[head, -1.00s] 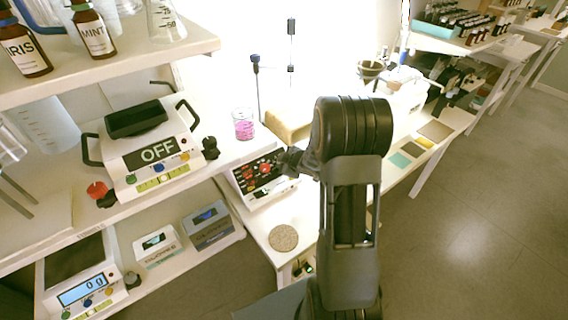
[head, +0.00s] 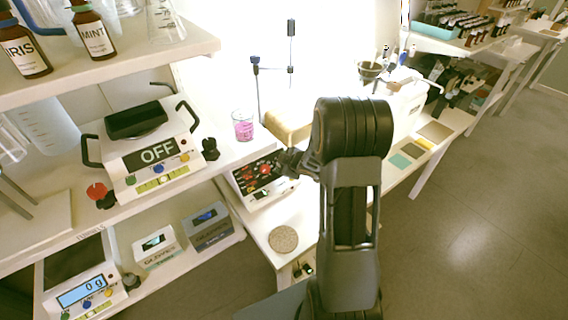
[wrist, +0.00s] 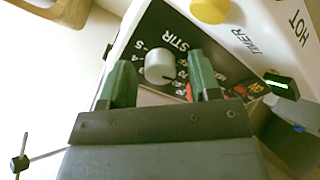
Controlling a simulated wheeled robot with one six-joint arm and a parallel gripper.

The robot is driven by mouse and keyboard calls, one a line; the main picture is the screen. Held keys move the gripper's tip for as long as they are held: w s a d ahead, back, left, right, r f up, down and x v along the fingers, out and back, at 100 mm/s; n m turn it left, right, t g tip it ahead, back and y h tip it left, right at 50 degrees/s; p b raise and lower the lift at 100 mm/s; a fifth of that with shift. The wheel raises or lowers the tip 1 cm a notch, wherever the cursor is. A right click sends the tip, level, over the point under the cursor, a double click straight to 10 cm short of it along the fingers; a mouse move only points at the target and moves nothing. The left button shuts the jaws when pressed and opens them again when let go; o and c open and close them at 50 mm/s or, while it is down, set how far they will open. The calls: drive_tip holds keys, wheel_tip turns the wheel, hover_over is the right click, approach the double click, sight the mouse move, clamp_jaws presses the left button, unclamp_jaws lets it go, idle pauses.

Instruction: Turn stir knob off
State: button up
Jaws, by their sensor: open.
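The stir knob (wrist: 160,67) is a grey round cap on a black dial panel marked STIR, with numbers around it, in the wrist view. My gripper (wrist: 161,62) is open, its two green fingers on either side of the knob; I cannot tell whether they touch it. In the head view, the stirrer device (head: 258,180) is a white box with a dark panel on the lower bench, and my gripper (head: 290,162) reaches its right side. The knob cannot be made out there behind the gripper.
In the wrist view a yellow knob (wrist: 210,9) sits near TIMER, and a small green-lit display (wrist: 281,85) near HOT. A round cork mat (head: 283,239) lies in front.

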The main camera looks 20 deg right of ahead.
drive_tip(key=shift+s, duration=0.1)
drive_tip(key=p+v, duration=0.4)
drive_tip(key=v, duration=0.9)
drive_tip(key=shift+s+r, duration=0.2)
drive_tip(key=shift+r, duration=0.1)
